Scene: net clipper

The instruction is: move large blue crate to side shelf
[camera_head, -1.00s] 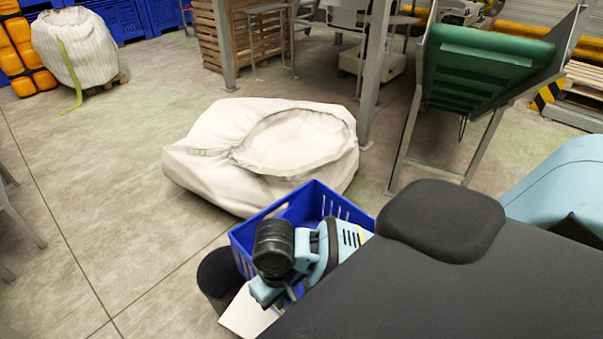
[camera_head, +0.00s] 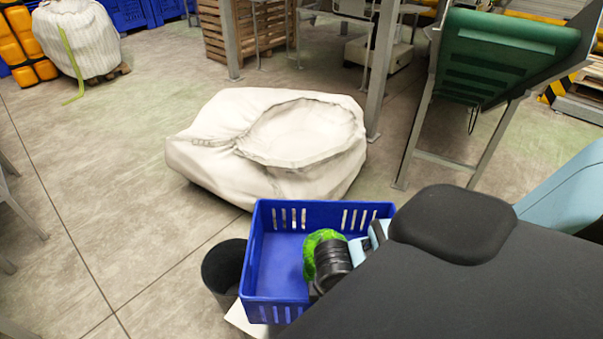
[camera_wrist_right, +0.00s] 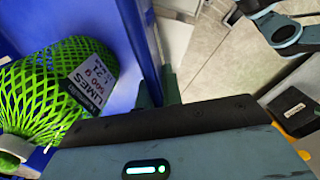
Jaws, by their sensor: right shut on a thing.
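The large blue crate (camera_head: 272,311) is in front of my body in the head view, with slotted sides and its near right part hidden by my arm. A green net bag (camera_head: 318,243) lies inside; in the right wrist view the bag (camera_wrist_right: 60,85) shows a white "LIMES" label. My right gripper (camera_wrist_right: 158,82) is shut on the crate wall (camera_wrist_right: 112,45), its fingers on either side of it. In the head view its fingers are hidden behind my black wrist. My left gripper is not in view. I cannot make out which surface is the side shelf.
A large white sack (camera_head: 285,145) lies just beyond the crate. A metal post (camera_head: 378,75) and a green conveyor (camera_head: 500,55) stand behind. The floor at left is mostly clear.

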